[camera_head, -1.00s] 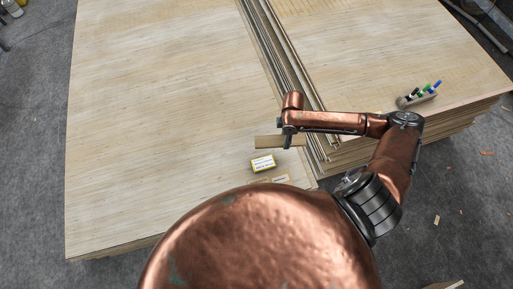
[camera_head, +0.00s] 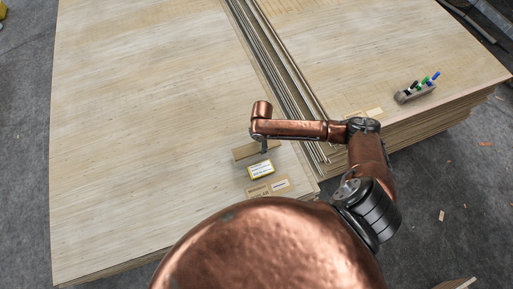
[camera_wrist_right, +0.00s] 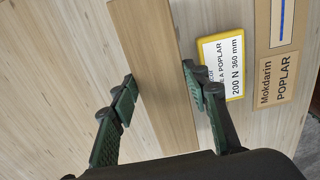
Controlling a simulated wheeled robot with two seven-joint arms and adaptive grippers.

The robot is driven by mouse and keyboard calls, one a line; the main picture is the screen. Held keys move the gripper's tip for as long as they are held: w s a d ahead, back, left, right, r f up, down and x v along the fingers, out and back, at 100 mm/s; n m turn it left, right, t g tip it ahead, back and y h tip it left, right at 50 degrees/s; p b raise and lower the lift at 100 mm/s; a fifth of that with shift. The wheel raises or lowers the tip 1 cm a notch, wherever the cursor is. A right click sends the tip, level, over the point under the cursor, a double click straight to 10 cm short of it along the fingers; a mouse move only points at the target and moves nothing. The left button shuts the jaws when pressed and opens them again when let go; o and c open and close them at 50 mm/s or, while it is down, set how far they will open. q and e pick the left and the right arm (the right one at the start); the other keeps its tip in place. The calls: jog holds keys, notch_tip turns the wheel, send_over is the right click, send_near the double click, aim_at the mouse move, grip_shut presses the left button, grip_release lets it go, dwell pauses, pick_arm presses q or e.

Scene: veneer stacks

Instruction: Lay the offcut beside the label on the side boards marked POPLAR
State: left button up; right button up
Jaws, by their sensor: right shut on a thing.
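The offcut (camera_head: 243,152) is a narrow tan wooden strip over the left stack of pale boards (camera_head: 140,120), just beyond the yellow-framed label (camera_head: 261,169). My right gripper (camera_head: 264,148) is shut across the strip's width. In the right wrist view its green-black fingers (camera_wrist_right: 158,92) press both long edges of the offcut (camera_wrist_right: 150,30). The yellow-framed label (camera_wrist_right: 221,65) there reads POPLAR and lies right of the strip, close to the right finger. I cannot tell whether the strip touches the boards. My left gripper is out of view.
A brown plate reading Mokdarin POPLAR (camera_wrist_right: 275,82) lies beside the yellow-framed label, with another tan card (camera_head: 279,185) near it. The left stack's middle is clear.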

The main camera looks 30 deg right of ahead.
aim_at(258, 148)
jog(key=shift+w+a+f, duration=0.4)
jog(key=shift+a+f, duration=0.1)
jog(key=shift+f, duration=0.25)
notch_tip(258, 148, down, 3)
jog(key=shift+w+f+b, duration=0.1)
jog(key=shift+f+b, duration=0.05)
jog(key=shift+b, duration=0.7)
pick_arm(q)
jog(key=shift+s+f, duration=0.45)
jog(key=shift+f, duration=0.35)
pick_arm(e)
jog(key=o, duration=1.2)
notch_tip(258, 148, up, 12)
jog(key=p, duration=0.4)
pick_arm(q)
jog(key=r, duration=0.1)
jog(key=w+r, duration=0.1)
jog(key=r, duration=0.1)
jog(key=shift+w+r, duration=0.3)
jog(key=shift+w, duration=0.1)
